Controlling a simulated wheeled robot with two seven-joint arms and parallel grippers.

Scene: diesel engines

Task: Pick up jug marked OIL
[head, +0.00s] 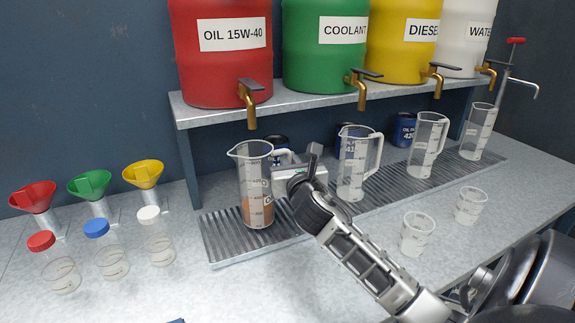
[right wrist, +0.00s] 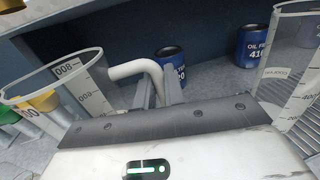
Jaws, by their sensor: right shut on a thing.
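The clear measuring jug (head: 253,190) with amber liquid in its lower part is upright over the left end of the ribbed drip tray, below the red barrel's tap. A partly hidden label starting with "O" shows on its right side. My right gripper (head: 290,160) is at the right of this jug, shut on its white handle. In the right wrist view the jug's rim and scale (right wrist: 70,85) are at left, and the handle (right wrist: 138,70) runs to the gripper's fingers (right wrist: 160,92). I cannot tell whether the jug's base touches the tray. My left gripper is out of view.
An empty clear jug (head: 354,175) stands close on the right, with more jugs beyond. The drip tray (head: 225,245) runs along the bench. Barrels with taps, including the red one (head: 215,75), overhang it. Funnels and capped bottles (head: 110,260) stand left; two small beakers (head: 415,235) stand right.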

